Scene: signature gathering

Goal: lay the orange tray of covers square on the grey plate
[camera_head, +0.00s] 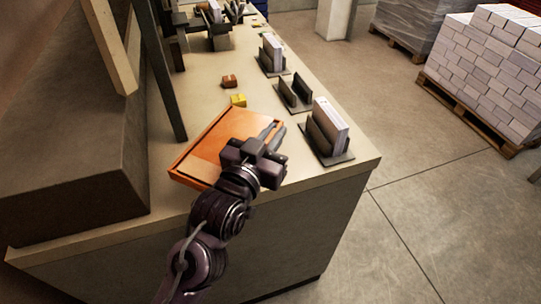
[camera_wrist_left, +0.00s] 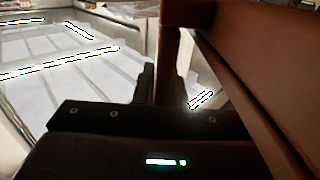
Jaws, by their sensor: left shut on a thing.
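The orange tray (camera_head: 188,181) is at the near end of the counter in the head view, set at an angle to the counter's edges. Its flat orange inside shows. My left gripper (camera_head: 272,132) is at the tray's right side, shut on its rim. In the left wrist view the gripper (camera_wrist_left: 162,85) has a brown-orange wall of the tray (camera_wrist_left: 168,45) between its fingers, and another wall (camera_wrist_left: 265,65) fills the right. I cannot make out the grey plate. Whether the tray touches the counter is unclear. My right gripper is not in view.
Upright dark holders stand along the counter's right side; the nearest (camera_head: 322,145) holds white booklets (camera_head: 331,124), the middle one (camera_head: 294,96) looks empty. A yellow block (camera_head: 238,100) and a brown block (camera_head: 229,81) lie beyond the tray. A dark post (camera_head: 165,75) rises at left.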

